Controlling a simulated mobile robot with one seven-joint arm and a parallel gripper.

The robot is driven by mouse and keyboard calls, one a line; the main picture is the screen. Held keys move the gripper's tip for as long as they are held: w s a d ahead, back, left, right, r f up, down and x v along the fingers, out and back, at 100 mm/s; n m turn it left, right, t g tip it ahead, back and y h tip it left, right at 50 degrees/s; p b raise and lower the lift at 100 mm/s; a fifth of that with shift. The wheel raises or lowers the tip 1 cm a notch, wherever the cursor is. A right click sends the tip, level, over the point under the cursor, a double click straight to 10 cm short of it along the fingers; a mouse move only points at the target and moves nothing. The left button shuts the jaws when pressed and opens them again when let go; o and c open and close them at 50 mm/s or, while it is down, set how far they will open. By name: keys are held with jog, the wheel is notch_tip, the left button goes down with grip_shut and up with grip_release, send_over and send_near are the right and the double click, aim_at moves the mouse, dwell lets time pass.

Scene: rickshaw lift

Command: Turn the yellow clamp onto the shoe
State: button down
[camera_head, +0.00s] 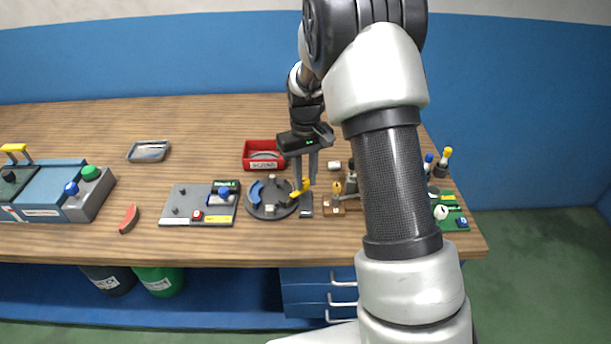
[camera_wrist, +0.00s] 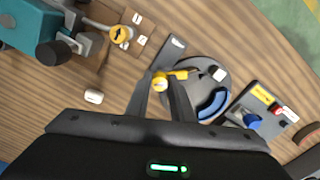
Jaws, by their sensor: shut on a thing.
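The yellow clamp (camera_head: 297,193) stands at the right rim of a round dark grey fixture (camera_head: 268,213). My gripper (camera_head: 304,181) points down over it, its fingers shut on the clamp's round knob. In the wrist view the knob of the clamp (camera_wrist: 160,84) shows between the fingertips (camera_wrist: 161,82), and its yellow arm reaches right over the fixture's edge. The curved blue shoe (camera_wrist: 213,103) lies on the fixture; it is also on the left side of the fixture in the head view (camera_head: 255,192). The clamp's arm looks apart from the shoe. The fingers hide part of the fixture.
A pale block (camera_wrist: 217,73) sits on the fixture. A grey panel with buttons (camera_head: 180,206) is to the left, a red bin (camera_head: 264,164) behind. A dark slab (camera_wrist: 172,46) and a wooden block with a yellow knob (camera_wrist: 121,35) are close by.

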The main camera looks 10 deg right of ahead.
aim_at(305, 181)
jog(key=m, duration=0.4)
jog(key=shift+r+p, duration=0.1)
jog(key=shift+p, duration=0.25)
jog(key=shift+m, duration=1.7)
jog(key=shift+w, duration=0.1)
jog(key=c, duration=1.5)
grip_release()
jog(key=shift+c, duration=0.2)
notch_tip(305, 181, up, 17)
jog(key=p, duration=0.2)
jog(key=shift+r, duration=0.2)
